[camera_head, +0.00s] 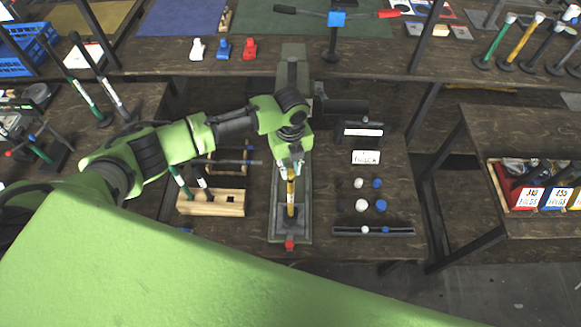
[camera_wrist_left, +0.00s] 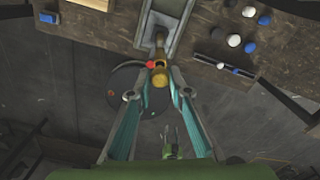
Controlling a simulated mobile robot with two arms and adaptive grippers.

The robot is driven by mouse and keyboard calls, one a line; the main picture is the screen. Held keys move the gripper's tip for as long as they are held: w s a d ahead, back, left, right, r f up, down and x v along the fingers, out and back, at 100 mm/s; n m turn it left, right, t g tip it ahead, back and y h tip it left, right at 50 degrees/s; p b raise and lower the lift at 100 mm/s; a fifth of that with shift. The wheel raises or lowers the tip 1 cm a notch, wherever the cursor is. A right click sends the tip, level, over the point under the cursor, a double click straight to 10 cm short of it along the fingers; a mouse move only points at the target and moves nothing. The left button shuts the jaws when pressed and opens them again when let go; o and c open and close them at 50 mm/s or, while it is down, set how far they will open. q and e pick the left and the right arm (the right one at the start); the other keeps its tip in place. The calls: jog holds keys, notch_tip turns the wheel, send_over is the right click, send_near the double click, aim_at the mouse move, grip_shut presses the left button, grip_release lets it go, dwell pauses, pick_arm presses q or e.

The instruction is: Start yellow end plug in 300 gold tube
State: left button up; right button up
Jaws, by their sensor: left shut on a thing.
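My left gripper (camera_head: 292,163) is over the long grey press bed (camera_head: 275,205) in the head view. Its fingers are closed on a small yellow piece, the yellow end plug (camera_wrist_left: 160,79), which shows between the fingertips in the left wrist view. The gold tube (camera_head: 291,190) stands upright on the press bed right below the gripper, with a dark base at its foot. The plug is in line with the tube's top; I cannot tell whether it has entered the tube, as the fingers and similar colours hide the joint.
A wooden block rack (camera_head: 211,203) stands left of the press. White, black and blue knobs (camera_head: 361,205) and a dark tray (camera_head: 373,231) lie to the right. A red knob (camera_head: 289,244) sits at the press's front end. Labelled bins (camera_head: 530,198) are far right.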

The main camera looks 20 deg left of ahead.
aim_at(290, 172)
dwell(0.5)
pick_arm(q)
jog(key=shift+p, duration=0.65)
dwell(0.8)
jog(key=shift+f+b, duration=0.8)
jog(key=shift+f, duration=0.4)
jog(key=o, duration=0.8)
jog(key=shift+r, duration=0.15)
notch_tip(290, 172, up, 12)
jog(key=shift+f, duration=0.1)
